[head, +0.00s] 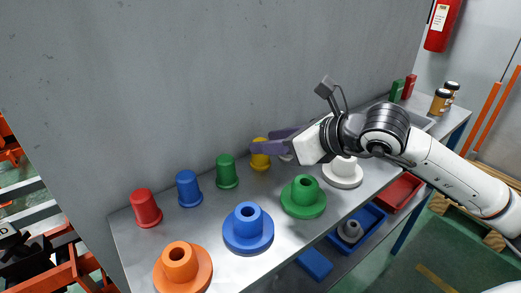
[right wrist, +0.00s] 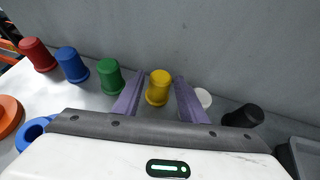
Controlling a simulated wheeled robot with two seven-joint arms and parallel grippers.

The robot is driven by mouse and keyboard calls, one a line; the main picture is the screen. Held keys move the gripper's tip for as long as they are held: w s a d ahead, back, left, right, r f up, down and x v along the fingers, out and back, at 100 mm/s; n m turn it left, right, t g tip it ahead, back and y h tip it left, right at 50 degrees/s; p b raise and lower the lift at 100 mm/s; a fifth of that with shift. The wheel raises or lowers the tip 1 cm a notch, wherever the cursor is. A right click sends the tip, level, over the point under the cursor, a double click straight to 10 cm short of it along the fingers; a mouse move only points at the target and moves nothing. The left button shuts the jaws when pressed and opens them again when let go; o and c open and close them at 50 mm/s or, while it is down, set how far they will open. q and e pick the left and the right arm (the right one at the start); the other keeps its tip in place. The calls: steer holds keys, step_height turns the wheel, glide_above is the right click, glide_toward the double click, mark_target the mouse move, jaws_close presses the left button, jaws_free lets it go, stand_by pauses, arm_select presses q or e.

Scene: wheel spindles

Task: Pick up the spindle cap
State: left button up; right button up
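Upright spindle caps stand in a row along the wall: red (head: 145,208), blue (head: 188,188), green (head: 226,171) and yellow (head: 260,155). My right gripper (head: 272,138) is open with purple fingers. In the right wrist view the yellow cap (right wrist: 159,87) appears between the fingertips (right wrist: 158,80), with a gap on each side.
Flanged spindles in orange (head: 181,267), blue (head: 248,231), green (head: 303,199) and white (head: 343,173) stand along the table's front. A grey wall (head: 200,80) closes off the back. Blue and red bins (head: 400,190) are below the front edge.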

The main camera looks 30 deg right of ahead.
steer(key=shift+x, duration=1.9)
steer(key=shift+d, duration=0.1)
steer(key=c, duration=0.8)
steer(key=shift+r, duration=0.1)
